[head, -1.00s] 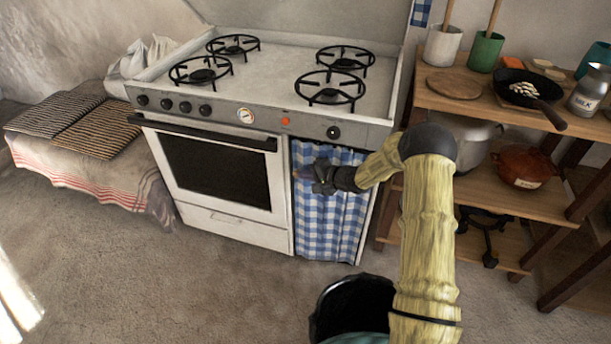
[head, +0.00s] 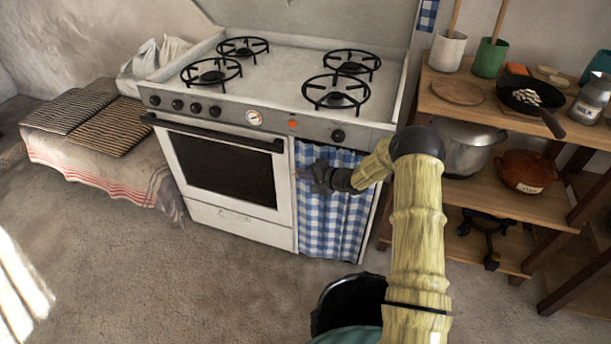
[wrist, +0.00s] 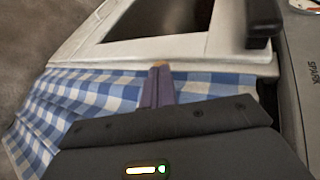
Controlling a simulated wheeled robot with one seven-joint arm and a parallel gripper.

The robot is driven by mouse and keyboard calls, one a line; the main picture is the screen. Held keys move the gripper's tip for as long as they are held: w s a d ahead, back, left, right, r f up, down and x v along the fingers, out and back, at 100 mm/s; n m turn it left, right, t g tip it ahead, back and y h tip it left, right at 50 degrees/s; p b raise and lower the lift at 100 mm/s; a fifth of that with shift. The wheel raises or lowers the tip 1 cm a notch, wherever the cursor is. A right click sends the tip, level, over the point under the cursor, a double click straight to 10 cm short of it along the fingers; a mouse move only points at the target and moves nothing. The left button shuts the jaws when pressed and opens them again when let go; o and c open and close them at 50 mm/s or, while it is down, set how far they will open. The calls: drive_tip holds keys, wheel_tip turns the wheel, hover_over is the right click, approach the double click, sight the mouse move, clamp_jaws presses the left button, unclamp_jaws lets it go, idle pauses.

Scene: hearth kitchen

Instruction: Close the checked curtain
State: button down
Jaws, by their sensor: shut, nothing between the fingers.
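The blue-and-white checked curtain (head: 328,228) hangs below the stove's control panel, right of the oven door, and covers the bay there from the door's edge to the right side panel. My gripper (head: 302,175) is in front of the curtain's upper left part, close to the oven's edge, and hides some of the cloth. In the wrist view the shut fingers (wrist: 158,85) lie over the checked cloth (wrist: 85,88), with their tips at the white oven frame. I cannot tell whether they touch the cloth.
The white stove (head: 245,220) has a dark oven door handle (head: 212,133) left of my gripper. A wooden shelf (head: 470,115) with pots stands to the right. A cloth-covered bench (head: 95,160) is at the left.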

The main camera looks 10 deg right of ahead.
drive_tip(key=shift+d+r+p, duration=0.25)
drive_tip(key=shift+r+p, duration=0.4)
drive_tip(key=shift+p, duration=0.1)
drive_tip(key=f+p+v, duration=0.1)
drive_tip(key=p+v, duration=0.2)
drive_tip(key=v, duration=1)
drive_tip(key=shift+s+p, duration=0.3)
